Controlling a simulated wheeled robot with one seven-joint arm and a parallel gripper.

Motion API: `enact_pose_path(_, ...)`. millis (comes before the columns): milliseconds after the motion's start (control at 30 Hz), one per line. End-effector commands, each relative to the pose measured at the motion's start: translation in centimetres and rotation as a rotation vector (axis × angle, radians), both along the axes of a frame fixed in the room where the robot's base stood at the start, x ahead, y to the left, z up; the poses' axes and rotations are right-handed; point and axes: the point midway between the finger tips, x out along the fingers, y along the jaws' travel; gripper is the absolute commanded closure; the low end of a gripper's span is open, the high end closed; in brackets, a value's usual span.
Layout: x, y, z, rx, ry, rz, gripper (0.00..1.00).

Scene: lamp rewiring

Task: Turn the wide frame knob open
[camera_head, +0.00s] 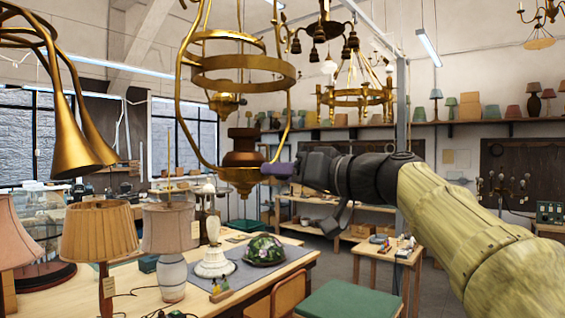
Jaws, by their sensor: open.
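A wide brass lamp frame (243,84) hangs left of centre, with stacked rings and long curved side rods. At its bottom is a red-brown turned piece (243,146) above a brass cup. My gripper (280,170) reaches in from the right, roughly level, its front end at the cup's right side. A small purple piece shows there; I cannot tell whether it is a knob or part of my fingers. The gripper is open, but its finger gap is hard to see. I cannot tell whether it touches the frame.
Brass horn-shaped lamp arms (75,130) hang at the left. A brass chandelier (357,97) hangs behind. A grey post (401,100) stands behind my arm.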

Motion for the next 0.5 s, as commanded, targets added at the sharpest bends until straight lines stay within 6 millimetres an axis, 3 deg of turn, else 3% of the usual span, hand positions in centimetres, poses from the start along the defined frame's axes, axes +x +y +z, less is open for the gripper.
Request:
enact_pose_path(367, 0.4, 0.55, -0.04, -0.001, -0.001, 0.0, 0.58)
enact_pose_path(500, 0.39, 0.53, -0.04, -0.001, -0.001, 0.0, 0.86)
